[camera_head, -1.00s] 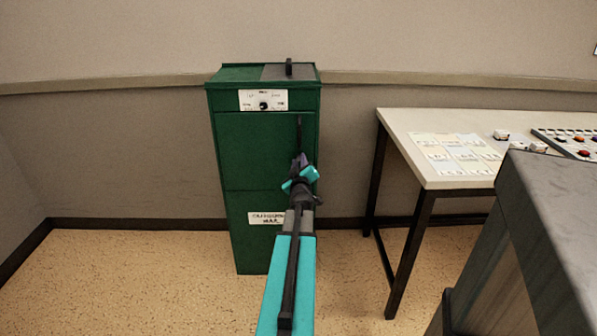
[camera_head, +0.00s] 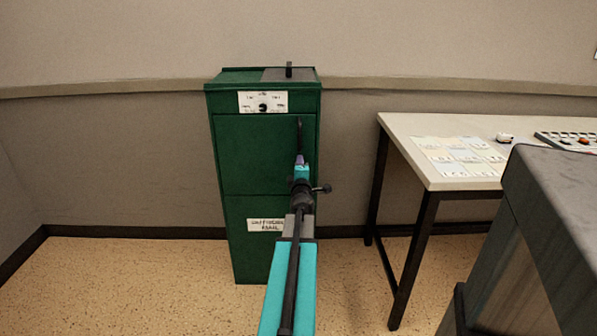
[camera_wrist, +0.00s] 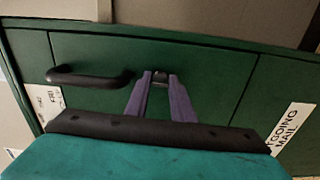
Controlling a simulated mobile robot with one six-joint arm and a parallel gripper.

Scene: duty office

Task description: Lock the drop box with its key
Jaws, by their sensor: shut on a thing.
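The green drop box (camera_head: 245,155) stands upright against the wall, its front door closed; its green front (camera_wrist: 215,80) fills much of the wrist view. A black bar handle (camera_wrist: 90,77) is on that front, left of my fingers in the wrist view. My gripper (camera_wrist: 160,78) has its purple fingers shut on a small dark piece (camera_wrist: 160,84) at the box front. It may be the key, but the fingers cover most of it, and I cannot tell whether it sits in a lock. In the head view my gripper (camera_head: 300,158) is just below the handle.
A white label with a dark knob (camera_head: 263,107) is near the box top, and an outgoing mail label (camera_head: 266,225) is lower. A pale table (camera_head: 405,128) with cards and a button panel (camera_head: 575,140) stands right. A grey surface (camera_head: 560,200) is nearer. Floor left is clear.

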